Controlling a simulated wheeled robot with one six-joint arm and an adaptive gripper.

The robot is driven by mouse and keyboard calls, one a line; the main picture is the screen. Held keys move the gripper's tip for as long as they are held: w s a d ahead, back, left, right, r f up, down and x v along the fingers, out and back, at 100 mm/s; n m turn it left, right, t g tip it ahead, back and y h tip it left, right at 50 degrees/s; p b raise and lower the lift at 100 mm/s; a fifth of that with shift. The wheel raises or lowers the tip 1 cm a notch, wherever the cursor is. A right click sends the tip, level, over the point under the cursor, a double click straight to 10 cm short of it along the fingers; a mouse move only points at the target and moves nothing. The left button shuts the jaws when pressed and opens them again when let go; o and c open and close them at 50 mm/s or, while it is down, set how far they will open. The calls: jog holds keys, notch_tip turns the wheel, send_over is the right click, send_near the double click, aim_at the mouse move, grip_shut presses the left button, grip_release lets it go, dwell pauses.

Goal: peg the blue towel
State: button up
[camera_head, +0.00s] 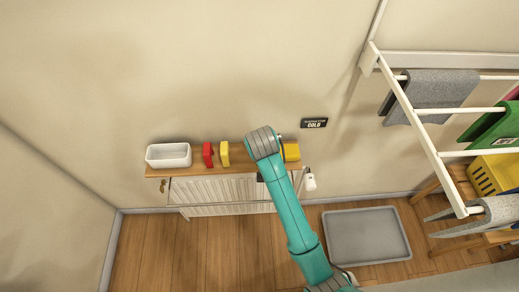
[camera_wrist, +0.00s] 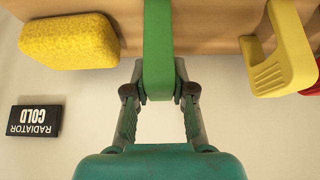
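My gripper (camera_wrist: 159,92) is at the wall shelf, with its two fingers on either side of a green peg (camera_wrist: 158,45). The finger pads appear to touch the peg's sides. The peg's upper part runs out of the wrist view over the wooden shelf; my arm hides it in the head view. A yellow peg (camera_head: 225,153) and a red peg (camera_head: 208,154) stand on the shelf to the left. The yellow peg also shows in the wrist view (camera_wrist: 282,55). I cannot make out a blue towel; a small blue patch (camera_head: 515,225) shows at the right edge.
The shelf (camera_head: 185,172) above a radiator (camera_head: 225,192) also holds a white tray (camera_head: 168,155) and a yellow sponge (camera_wrist: 68,42). A white drying rack (camera_head: 425,140) with grey (camera_head: 440,90) and green towels (camera_head: 495,125) stands right. A grey mat or tray (camera_head: 365,235) lies on the floor.

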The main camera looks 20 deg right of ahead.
jog(key=shift+r, duration=3.5)
